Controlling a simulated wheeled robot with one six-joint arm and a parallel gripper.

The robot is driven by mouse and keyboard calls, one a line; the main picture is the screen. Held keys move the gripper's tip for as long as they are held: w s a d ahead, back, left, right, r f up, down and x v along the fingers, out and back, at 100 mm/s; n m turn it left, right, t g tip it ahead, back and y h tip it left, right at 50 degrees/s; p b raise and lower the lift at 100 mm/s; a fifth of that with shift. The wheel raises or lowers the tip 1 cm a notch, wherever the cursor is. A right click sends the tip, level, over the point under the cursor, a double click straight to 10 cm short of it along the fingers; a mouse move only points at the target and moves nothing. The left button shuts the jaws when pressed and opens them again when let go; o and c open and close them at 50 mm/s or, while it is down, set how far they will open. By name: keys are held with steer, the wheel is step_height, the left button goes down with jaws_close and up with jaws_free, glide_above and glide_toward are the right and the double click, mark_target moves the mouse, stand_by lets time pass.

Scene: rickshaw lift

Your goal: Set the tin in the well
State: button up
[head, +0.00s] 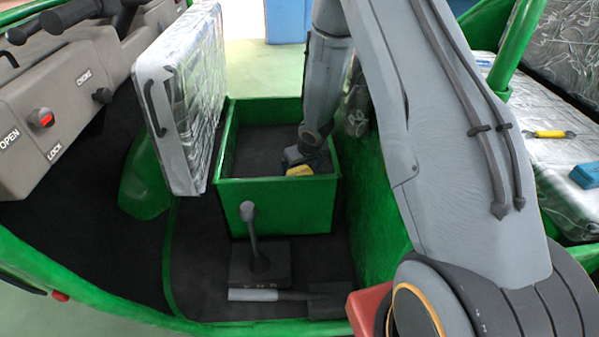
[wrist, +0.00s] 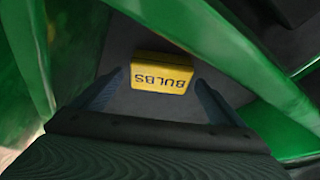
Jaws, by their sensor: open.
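The tin (wrist: 162,73) is a small yellow box marked "BULBS". In the head view the tin (head: 299,171) shows inside the green-walled well (head: 277,191), toward its right near side, and it appears to lie on the dark floor. My gripper (wrist: 160,79) is open, with one finger on each side of the tin and a gap visible on both sides. In the head view my gripper (head: 303,157) reaches down into the well and hides part of the tin.
A tilted silvery padded seat with a black handle (head: 182,105) stands left of the well. A lever (head: 252,235) rises in front of it. A control panel (head: 60,100) is at left. A yellow-handled tool (head: 550,134) and a blue item (head: 586,175) lie on the right seat.

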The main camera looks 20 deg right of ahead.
steer(key=shift+p+v, duration=1)
steer(key=shift+v, duration=1.75)
steer(key=shift+r, duration=0.1)
